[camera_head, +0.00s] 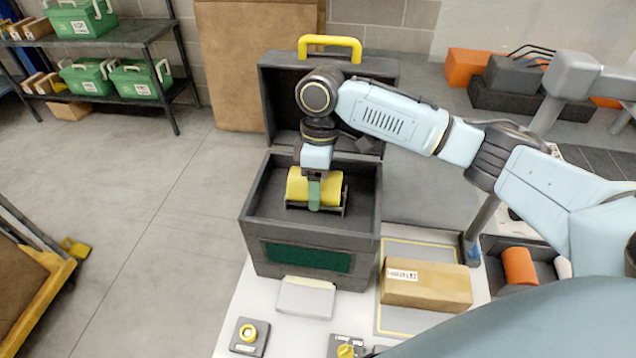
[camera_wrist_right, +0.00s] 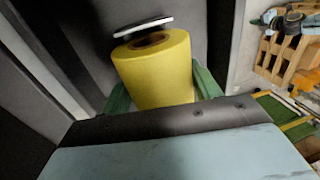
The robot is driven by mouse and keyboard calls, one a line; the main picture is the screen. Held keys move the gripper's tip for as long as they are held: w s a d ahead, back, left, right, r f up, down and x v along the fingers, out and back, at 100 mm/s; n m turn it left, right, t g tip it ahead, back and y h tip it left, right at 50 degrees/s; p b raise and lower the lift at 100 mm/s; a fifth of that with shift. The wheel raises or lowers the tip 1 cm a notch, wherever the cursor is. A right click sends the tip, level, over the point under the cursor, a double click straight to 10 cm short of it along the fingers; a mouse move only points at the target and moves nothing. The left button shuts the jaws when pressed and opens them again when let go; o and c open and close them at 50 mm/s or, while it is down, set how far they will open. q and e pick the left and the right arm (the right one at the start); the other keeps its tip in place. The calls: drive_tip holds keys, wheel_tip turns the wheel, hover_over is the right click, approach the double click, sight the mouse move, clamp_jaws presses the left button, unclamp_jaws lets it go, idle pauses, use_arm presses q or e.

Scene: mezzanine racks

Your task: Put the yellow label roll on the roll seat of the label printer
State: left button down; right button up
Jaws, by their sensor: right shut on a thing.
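The label printer (camera_head: 366,243) is a dark grey box with its lid (camera_head: 275,95) raised and a yellow handle on top. The yellow label roll (camera_head: 297,188) lies sideways inside the open box. My right gripper (camera_head: 314,197) reaches down from above and is shut on the roll. In the right wrist view the roll (camera_wrist_right: 155,72) sits between green fingers (camera_wrist_right: 160,92), its brown core end facing a pale plate (camera_wrist_right: 143,27). Dark bracket parts of the roll seat (camera_head: 344,204) show at the roll's ends; I cannot tell whether it rests fully on them. My left gripper is not in view.
A cardboard box (camera_head: 426,290) lies on the white table right of the printer. A dark bin (camera_head: 495,270) holds an orange roll (camera_head: 518,267). A small yellow-button box (camera_head: 249,336) stands at the front. Shelves with green cases (camera_head: 137,80) stand far left.

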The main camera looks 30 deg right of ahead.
drive_tip(key=o, duration=1.1)
drive_tip(key=shift+f, duration=0.15)
drive_tip(key=r, duration=0.4)
drive_tip(key=w+d+r, duration=0.1)
drive_tip(key=r, duration=0.7)
drive_tip(key=shift+w+d+r+b, duration=0.1)
drive_tip(key=shift+w+d+b, duration=0.1)
drive_tip(key=shift+w+b, duration=0.15)
drive_tip(key=shift+w, duration=0.1)
